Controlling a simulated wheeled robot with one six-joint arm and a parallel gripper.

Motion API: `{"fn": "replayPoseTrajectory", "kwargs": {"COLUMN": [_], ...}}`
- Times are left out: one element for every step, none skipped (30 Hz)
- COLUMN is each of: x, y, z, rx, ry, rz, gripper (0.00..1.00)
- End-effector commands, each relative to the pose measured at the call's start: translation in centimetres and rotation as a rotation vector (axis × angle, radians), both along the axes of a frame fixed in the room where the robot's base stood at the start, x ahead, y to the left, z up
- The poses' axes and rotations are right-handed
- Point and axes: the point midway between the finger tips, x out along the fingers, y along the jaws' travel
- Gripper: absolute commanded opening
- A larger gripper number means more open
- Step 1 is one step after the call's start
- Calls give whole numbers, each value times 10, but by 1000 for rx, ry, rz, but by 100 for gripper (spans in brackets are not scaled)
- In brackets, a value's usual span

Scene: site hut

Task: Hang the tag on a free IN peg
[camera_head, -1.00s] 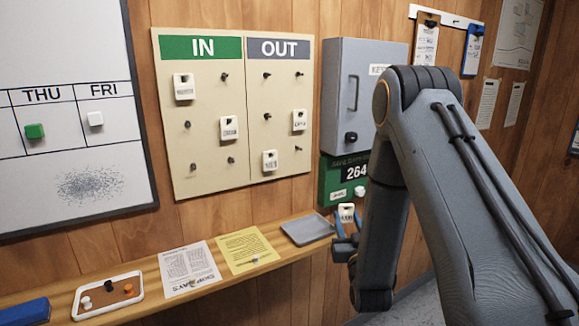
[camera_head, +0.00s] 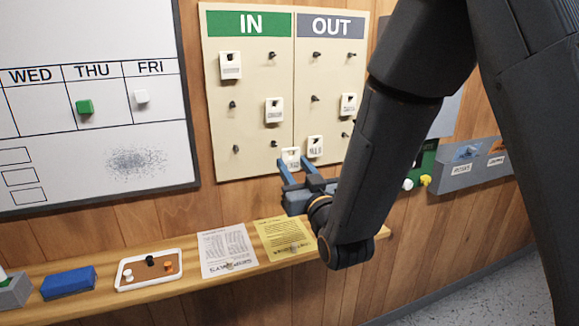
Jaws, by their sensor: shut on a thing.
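My gripper (camera_head: 295,169) has blue fingers shut on a white tag (camera_head: 291,156). The tag is upright in front of the board's lower edge, near the line between the IN and OUT halves. The IN half (camera_head: 250,85) has a green header and carries two white tags, at upper left (camera_head: 230,66) and middle right (camera_head: 274,111). Its bare pegs are upper right (camera_head: 271,55), middle left (camera_head: 232,104), lower left (camera_head: 235,148) and lower right (camera_head: 273,143). The gap between the held tag and the board cannot be judged.
The OUT half (camera_head: 331,75) holds two tags (camera_head: 348,104) (camera_head: 315,146) and several bare pegs. My arm covers the area right of it. Below, a wooden shelf (camera_head: 190,288) holds papers, a tray (camera_head: 150,285) and a blue block (camera_head: 68,282). A whiteboard (camera_head: 90,150) hangs left.

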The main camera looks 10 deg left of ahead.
Motion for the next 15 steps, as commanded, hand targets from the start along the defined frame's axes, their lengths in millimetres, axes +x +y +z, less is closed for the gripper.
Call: {"fn": "replayPoseTrajectory", "kwargs": {"x": [-4,-6,-7,-7,-7,-6,-5,-4,-3,-2,0,2,3,4,6], "y": [5,7,9,10,11,12,12,13,13,14,15,16,17,17,18], "z": [3,4,5,6,6,6,5,5,5,5,4,4,4,3,3], "rx": [1,0,1,1,0,0,0,0,0,0,0,0,0,0,0], "ry": [-1,-1,-1,-1,-1,0,0,0,0,0,0,0,0,0,0], "rz": [11,15,18,20,21,21,21,21,21,21,20,20,20,20,20], "gripper": [20,20,20,20,20,20,20,20,20,20,20,20,20,20,20]}}
